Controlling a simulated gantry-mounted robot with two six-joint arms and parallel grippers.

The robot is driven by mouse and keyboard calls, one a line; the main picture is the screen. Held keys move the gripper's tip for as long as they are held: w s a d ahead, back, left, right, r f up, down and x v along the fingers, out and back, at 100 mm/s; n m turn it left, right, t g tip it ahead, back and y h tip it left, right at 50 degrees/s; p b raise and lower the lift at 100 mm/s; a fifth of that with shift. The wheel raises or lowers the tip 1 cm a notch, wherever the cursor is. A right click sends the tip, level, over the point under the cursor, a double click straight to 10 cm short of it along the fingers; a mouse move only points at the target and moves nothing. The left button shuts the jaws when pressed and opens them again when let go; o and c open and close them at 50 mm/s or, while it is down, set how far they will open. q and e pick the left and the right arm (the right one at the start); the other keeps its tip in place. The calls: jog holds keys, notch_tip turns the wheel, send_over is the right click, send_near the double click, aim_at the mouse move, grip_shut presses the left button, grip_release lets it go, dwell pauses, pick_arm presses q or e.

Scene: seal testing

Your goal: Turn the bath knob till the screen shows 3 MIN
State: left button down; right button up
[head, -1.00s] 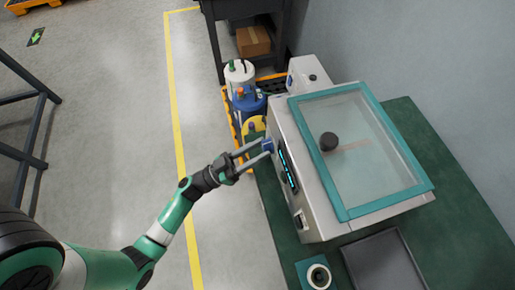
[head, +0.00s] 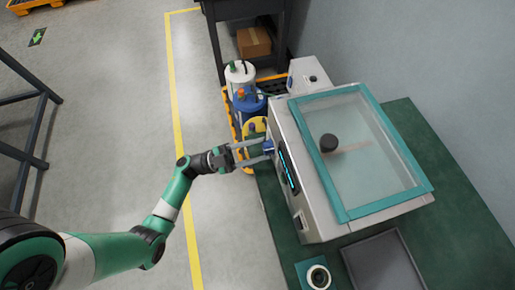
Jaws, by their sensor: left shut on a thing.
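The bath (head: 308,190) is a pale grey box with a teal-framed clear lid (head: 412,165), which is down. Its knob (head: 268,146) is a small blue piece on the front face, partly hidden by my fingers. My left gripper (head: 266,151) is shut on the knob, one finger on each side. The screen (head: 288,171) is a dark strip with lit cyan marks beside the knob, too small and slanted to read. My right gripper is not in view.
A black round weight (head: 328,142) shows at the lid. A dark tray (head: 384,264) and a white ring-shaped piece on a teal block (head: 318,276) are on the green bench (head: 466,215). Several bottles stand in a yellow-edged crate (head: 231,117) behind the gripper.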

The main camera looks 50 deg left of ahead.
pick_arm(q)
jog(key=shift+a+m+g+h, duration=0.1)
jog(key=shift+m+g+h, duration=0.35)
jog(key=shift+m, duration=0.65)
jog(key=shift+m+g+h, duration=0.25)
jog(key=shift+m+g, duration=0.3)
jog(key=shift+m, duration=0.55)
jog(key=shift+c, duration=1.9)
grip_release()
jog(key=v, duration=1.1)
jog(key=shift+s, duration=0.2)
jog(key=shift+a, duration=0.15)
